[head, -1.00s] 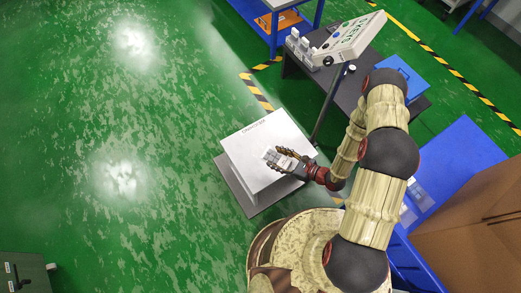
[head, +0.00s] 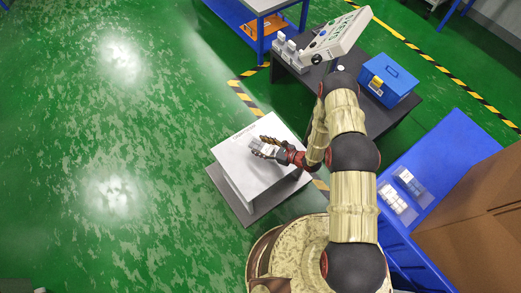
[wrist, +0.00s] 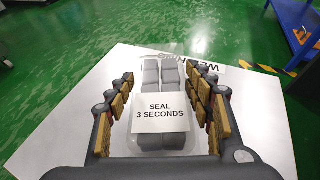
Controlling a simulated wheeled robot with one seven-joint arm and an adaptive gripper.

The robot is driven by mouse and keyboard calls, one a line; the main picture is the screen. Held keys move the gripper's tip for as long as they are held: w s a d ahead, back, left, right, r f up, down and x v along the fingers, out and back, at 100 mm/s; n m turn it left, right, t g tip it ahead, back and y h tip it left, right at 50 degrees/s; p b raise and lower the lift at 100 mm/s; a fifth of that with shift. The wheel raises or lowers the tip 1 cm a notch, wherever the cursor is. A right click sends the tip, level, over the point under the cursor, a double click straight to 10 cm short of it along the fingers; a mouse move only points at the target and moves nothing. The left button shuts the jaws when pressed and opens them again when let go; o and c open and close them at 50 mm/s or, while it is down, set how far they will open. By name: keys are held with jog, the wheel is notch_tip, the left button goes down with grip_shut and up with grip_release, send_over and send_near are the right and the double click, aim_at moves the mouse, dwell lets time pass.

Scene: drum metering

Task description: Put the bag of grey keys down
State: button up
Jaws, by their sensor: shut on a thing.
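The bag of grey keys (wrist: 151,74) is a clear bag with grey blocks inside and a white label reading "SEAL 3 SECONDS" in the wrist view. My gripper (wrist: 160,85) has its fingers on both sides of the bag and is shut on it. In the head view my gripper (head: 262,147) is over the white plate (head: 233,166) of a scale-like platform. The plate also shows in the wrist view (wrist: 75,125), behind the bag. I cannot tell whether the bag touches the plate.
A tilted display box (head: 340,36) stands on a post beyond the platform. A dark table (head: 410,115) carries a blue box (head: 388,78).

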aim_at(260, 149)
jog(key=shift+w+a+f, duration=0.1)
jog(key=shift+w+f, duration=0.1)
jog(key=shift+f, duration=0.1)
jog(key=shift+w+f+b, duration=0.1)
jog(key=shift+f+b, duration=0.75)
jog(key=shift+f, duration=0.75)
jog(key=shift+f, duration=0.1)
jog(key=o, duration=1.3)
